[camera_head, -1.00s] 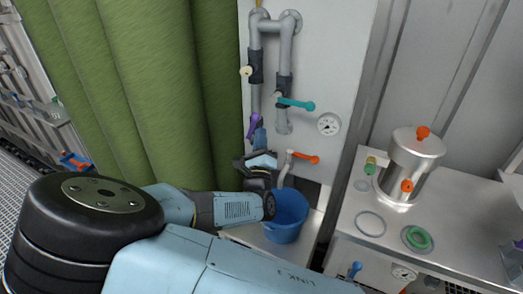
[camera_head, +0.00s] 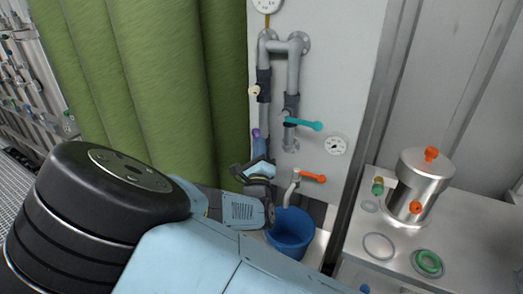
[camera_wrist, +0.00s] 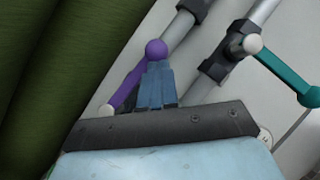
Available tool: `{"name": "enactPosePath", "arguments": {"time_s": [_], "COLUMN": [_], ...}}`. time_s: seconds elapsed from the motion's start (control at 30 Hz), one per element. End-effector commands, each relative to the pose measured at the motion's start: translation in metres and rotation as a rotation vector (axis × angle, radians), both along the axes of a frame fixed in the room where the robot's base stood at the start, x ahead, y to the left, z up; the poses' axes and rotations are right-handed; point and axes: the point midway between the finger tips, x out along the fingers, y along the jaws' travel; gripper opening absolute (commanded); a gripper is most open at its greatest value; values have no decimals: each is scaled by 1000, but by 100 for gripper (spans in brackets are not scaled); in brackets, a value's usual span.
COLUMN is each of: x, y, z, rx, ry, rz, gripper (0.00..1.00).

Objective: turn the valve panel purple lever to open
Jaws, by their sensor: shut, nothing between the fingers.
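The purple lever is on the valve panel (camera_head: 345,90). In the head view only a small purple part (camera_head: 256,133) shows, just above and beside my fingers. In the wrist view its round purple knob (camera_wrist: 156,49) stands at the fingertips, and its bar (camera_wrist: 124,90) slants down to the left beside them.
A teal lever (camera_head: 303,124) and an orange lever (camera_head: 311,177) sit to the right on the panel's grey pipes. A blue bucket (camera_head: 291,232) stands below. A green curtain (camera_head: 150,80) hangs close on the left. A steel vessel (camera_head: 420,185) stands on the right-hand bench.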

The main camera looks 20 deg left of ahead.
Motion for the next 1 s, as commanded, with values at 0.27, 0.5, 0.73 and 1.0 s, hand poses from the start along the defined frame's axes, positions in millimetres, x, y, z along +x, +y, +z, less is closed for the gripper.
{"name": "enactPosePath", "arguments": {"time_s": [0.27, 0.5, 0.73, 1.0], "x": [1, 1, -2, -35], "y": [5, 5, -13, -41], "z": [4, 3, -9, -31], "rx": [2, 3, -1, 0], "ry": [-2, -3, 0, 1], "rz": [-1, 0, -4, -1], "gripper": [0, 0, 0, 0]}}
